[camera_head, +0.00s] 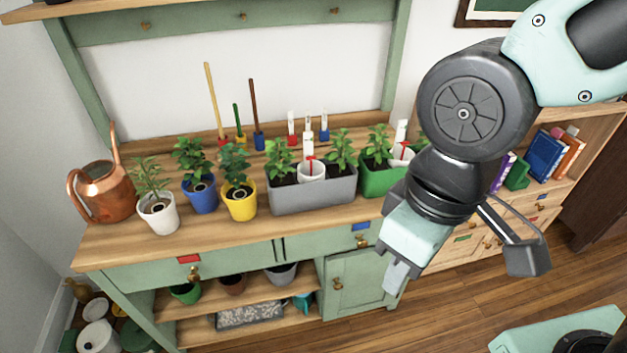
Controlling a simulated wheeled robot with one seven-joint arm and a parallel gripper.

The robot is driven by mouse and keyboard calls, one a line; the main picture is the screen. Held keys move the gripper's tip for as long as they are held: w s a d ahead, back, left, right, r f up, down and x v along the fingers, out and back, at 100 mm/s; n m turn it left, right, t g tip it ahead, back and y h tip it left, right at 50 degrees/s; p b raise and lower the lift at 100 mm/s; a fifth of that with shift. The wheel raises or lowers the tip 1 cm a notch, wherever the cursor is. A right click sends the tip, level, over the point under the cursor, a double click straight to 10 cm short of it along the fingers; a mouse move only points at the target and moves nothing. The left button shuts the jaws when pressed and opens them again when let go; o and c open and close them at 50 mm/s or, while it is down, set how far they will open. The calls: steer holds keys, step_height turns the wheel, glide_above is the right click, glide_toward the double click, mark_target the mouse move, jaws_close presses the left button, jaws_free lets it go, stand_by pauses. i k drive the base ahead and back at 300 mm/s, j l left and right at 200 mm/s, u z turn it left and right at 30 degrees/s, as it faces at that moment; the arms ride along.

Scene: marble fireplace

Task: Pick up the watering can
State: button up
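A copper watering can (106,194) stands upright at the left end of the wooden bench top (200,238). My gripper (462,274) is on the right side of the view, in front of the bench and far from the can. Its two fingers are spread wide apart with nothing between them.
Potted plants in white (158,215), blue (201,197) and yellow (241,205) pots stand right of the can. A grey planter (312,198) and a green planter (382,182) follow. A bookshelf (575,165) is at the right. The front strip of the bench top is clear.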

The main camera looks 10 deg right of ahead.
mark_target(101, 185)
steer(key=u, duration=1.3)
steer(key=i+j+u, duration=0.25)
steer(key=i+j, duration=0.15)
steer(key=i+j+u, duration=0.25)
steer(key=i, duration=0.35)
